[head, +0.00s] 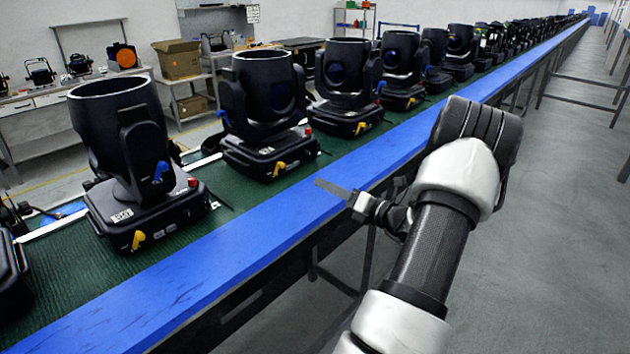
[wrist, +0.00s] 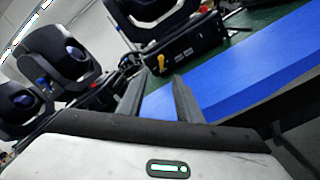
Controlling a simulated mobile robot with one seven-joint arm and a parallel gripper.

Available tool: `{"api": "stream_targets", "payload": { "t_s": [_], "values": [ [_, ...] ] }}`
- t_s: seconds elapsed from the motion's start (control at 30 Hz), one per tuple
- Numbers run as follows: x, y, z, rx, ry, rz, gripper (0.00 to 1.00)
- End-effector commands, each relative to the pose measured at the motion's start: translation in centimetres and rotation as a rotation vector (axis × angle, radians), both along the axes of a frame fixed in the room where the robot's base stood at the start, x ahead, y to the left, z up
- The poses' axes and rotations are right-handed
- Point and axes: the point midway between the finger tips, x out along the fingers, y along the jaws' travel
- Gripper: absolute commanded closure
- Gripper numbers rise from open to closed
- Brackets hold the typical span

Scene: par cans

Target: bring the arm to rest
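My arm reaches in from the lower right in the head view, bent at a black joint above the aisle. My gripper (head: 334,188) points left over the blue rail along the belt's near edge. In the wrist view the two dark fingers of my gripper (wrist: 158,92) stand apart, with only the blue rail and green belt showing between them. It is open and empty, and I see it touch nothing.
Black stage lights (head: 133,165) stand in a long row on the green belt (head: 72,250). The blue rail (head: 225,268) runs along its near side. Workbenches and a cardboard box (head: 178,60) are behind. The grey floor (head: 560,230) at right is clear.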

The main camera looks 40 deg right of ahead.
Motion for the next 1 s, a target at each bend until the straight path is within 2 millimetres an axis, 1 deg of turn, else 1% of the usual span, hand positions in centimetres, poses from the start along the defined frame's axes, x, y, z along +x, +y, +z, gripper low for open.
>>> {"api": "stream_targets", "payload": {
  "t_s": [0.1,0.2,0.77,0.87,0.97,1.0],
  "values": [
    [-1.0,-0.1,0.0,0.000,-0.001,-0.001,0.68],
    [-1.3,-0.1,0.0,0.000,-0.001,0.001,0.68],
    [-1.3,0.0,0.0,-0.002,0.001,0.003,0.68],
    [-0.7,0.6,0.0,-0.060,0.047,0.041,0.68],
    [0.3,2.1,0.1,-0.233,0.173,0.145,0.68],
    [0.6,2.6,0.4,-0.341,0.245,0.199,0.68]
  ]
}}
